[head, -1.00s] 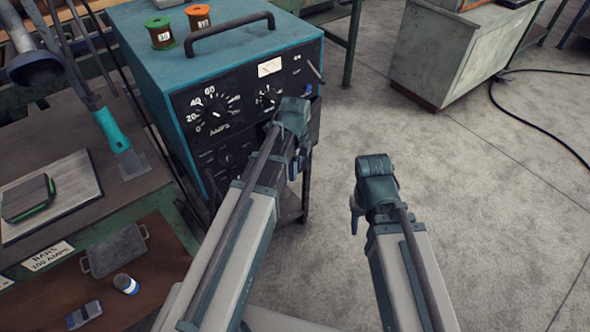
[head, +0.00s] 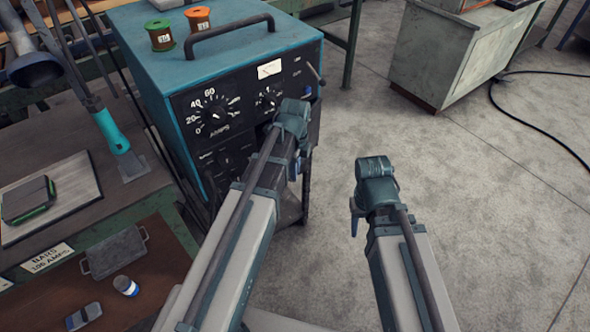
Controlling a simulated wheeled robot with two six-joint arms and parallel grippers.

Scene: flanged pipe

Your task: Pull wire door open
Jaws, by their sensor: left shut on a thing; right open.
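The teal welding machine (head: 160,75) stands at the upper left, with a black front panel of dials and a meter. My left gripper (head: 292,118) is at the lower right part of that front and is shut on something. Its fingertips and what they hold are hidden behind my own wrist. A dark panel edge (head: 314,122) shows just right of it, probably the wire door; I cannot tell how far it stands open.
Two spools, green (head: 160,35) and orange (head: 197,18), stand on the machine beside its black handle (head: 230,36). A workbench (head: 75,125) with tools is at the left. A grey cabinet (head: 445,60) stands at the upper right.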

